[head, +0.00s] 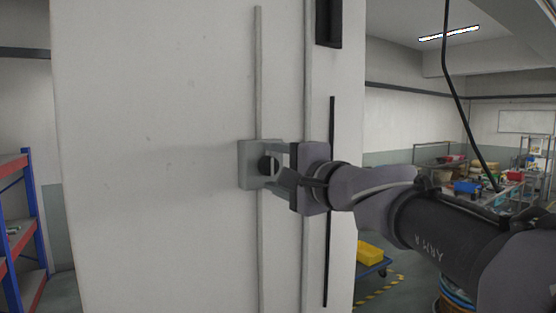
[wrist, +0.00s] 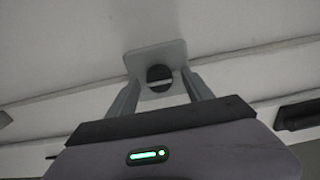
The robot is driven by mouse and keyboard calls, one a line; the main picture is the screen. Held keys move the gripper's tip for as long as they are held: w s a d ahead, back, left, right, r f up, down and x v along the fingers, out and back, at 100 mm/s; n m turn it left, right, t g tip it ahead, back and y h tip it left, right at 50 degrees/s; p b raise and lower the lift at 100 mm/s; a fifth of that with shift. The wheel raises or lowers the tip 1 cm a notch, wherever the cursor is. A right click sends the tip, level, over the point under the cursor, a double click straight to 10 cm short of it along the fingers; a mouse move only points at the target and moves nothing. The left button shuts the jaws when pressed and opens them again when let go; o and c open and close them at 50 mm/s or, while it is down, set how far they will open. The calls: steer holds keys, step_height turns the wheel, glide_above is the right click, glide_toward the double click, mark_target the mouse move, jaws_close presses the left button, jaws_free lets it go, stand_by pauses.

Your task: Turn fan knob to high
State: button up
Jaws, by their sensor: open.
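The fan knob (head: 265,163) is a small dark round knob on a pale grey switch box (head: 247,176) fixed to the white wall. In the wrist view the knob (wrist: 160,77) shows a light bar across its face, lying roughly level in the picture. The box's square plate (wrist: 137,62) is behind it. My gripper (head: 272,166) is at the box with its fingers pointing at the wall. In the wrist view my gripper (wrist: 160,88) is open, one finger on each side of the knob. I cannot tell whether the fingers touch it.
Two vertical conduits (head: 259,70) run along the wall, one of them through the box. A dark box (head: 328,22) is higher on the wall. A blue and red shelf (head: 35,215) stands at the left. A yellow bin (head: 369,252) on a cart is beyond the wall's right edge.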

steer(key=shift+w+a+f, duration=0.1)
steer(key=shift+w+a, duration=0.15)
steer(key=shift+w, duration=0.2)
steer(key=shift+s+d, duration=0.1)
steer(key=shift+s, duration=0.2)
steer(key=shift+c, duration=0.9)
steer(key=shift+f, duration=0.1)
steer(key=c, duration=1)
